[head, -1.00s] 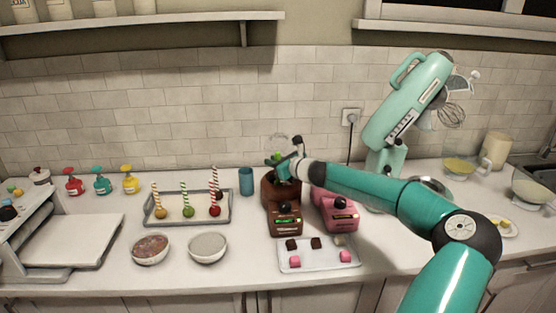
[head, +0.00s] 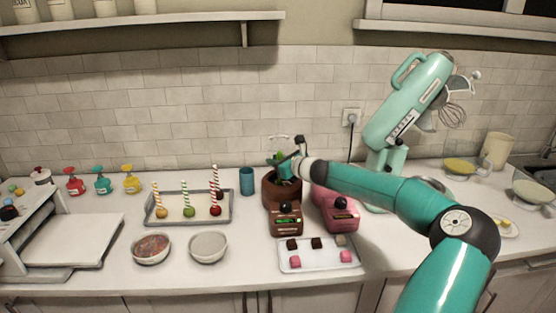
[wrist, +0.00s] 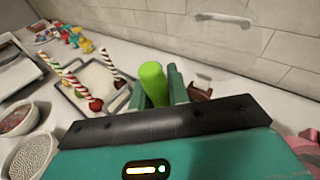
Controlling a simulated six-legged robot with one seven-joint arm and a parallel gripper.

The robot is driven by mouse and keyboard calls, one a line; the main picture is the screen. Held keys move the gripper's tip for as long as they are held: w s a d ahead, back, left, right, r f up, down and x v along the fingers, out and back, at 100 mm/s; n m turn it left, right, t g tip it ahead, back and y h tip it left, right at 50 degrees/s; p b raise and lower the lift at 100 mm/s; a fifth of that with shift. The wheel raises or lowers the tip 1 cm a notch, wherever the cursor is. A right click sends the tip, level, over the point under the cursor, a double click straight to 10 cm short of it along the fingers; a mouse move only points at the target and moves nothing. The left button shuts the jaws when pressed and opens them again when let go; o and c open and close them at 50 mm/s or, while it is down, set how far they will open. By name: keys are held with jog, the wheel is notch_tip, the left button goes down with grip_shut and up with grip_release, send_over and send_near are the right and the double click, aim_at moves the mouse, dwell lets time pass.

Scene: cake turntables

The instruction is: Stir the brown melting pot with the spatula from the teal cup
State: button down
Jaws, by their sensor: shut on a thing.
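The brown melting pot (head: 285,222) stands mid-counter, left of a pink one. My gripper (head: 287,160) is over the pot's opening, pointing down, and hides part of its rim. In the wrist view my gripper (wrist: 160,92) is shut on a bright green handle, the spatula (wrist: 152,80). The spatula's lower end is hidden; I cannot tell how deep it reaches into the pot. The teal cup (head: 247,181) stands upright left of the pot, with nothing seen sticking out of it.
The pink melting pot (head: 336,210) is close on the right. A tray of sweets (head: 318,262) lies in front. A tray with striped sticks (head: 160,221) and two bowls, one grey (head: 208,262), are to the left. A teal mixer (head: 405,105) stands behind my arm.

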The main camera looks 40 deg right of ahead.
jog(key=shift+s+d, duration=0.25)
jog(key=shift+d, duration=0.25)
jog(key=shift+r, duration=0.1)
jog(key=shift+r, duration=2.6)
